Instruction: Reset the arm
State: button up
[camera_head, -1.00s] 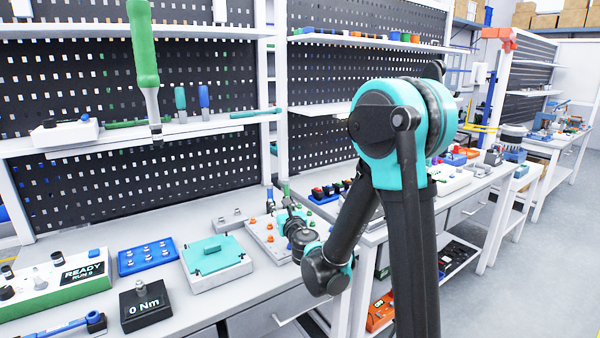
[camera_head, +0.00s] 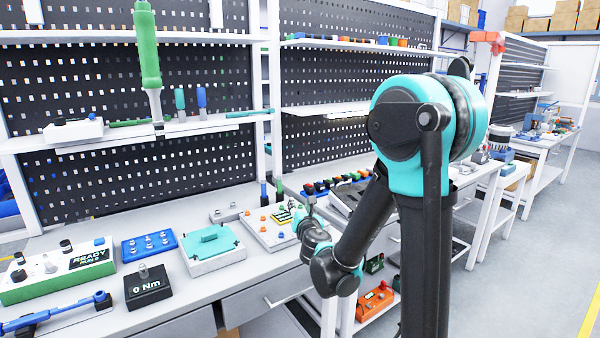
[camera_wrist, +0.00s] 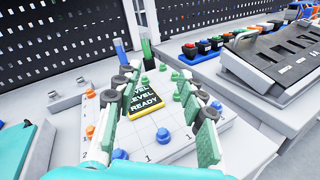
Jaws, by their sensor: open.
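My arm is folded at the right of the head view, its wrist low over the front edge of the bench. My gripper (camera_wrist: 168,105) shows in the wrist view with its two green-padded fingers spread wide apart and nothing between them. It hangs above a white board (camera_wrist: 75,155) that bears coloured pegs and a black and yellow plate with the words "LEVEL READY" (camera_wrist: 145,100). The board (camera_head: 262,238) also shows in the head view, partly behind my wrist. The fingertips are hard to make out in the head view.
A teal-lidded box (camera_head: 212,246), a blue tray of knobs (camera_head: 150,245), a "0 Nm" block (camera_head: 149,288) and a green-and-white "READY" panel (camera_head: 60,275) stand on the bench. A green screwdriver (camera_head: 147,50) hangs above. A slotted dark rack (camera_wrist: 280,55) is right of the board.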

jog(key=s+d+f+m+g+h, duration=0.3)
jog(key=s+d+f+m, duration=0.15)
jog(key=d+m, duration=0.55)
jog(key=s+d+f+m+g+h, duration=0.3)
jog(key=s+d+m, duration=0.3)
jog(key=d+m, duration=0.35)
jog(key=s+f+m+g+y, duration=0.1)
jog(key=s+f+m+g, duration=0.2)
jog(key=s+f+m, duration=0.2)
jog(key=s+f+m+g+y, duration=0.2)
jog(key=s+f+m+g, duration=0.2)
jog(key=s+m, duration=0.5)
jog(key=s+f, duration=0.1)
jog(key=s, duration=0.4)
jog(key=shift+a, duration=0.25)
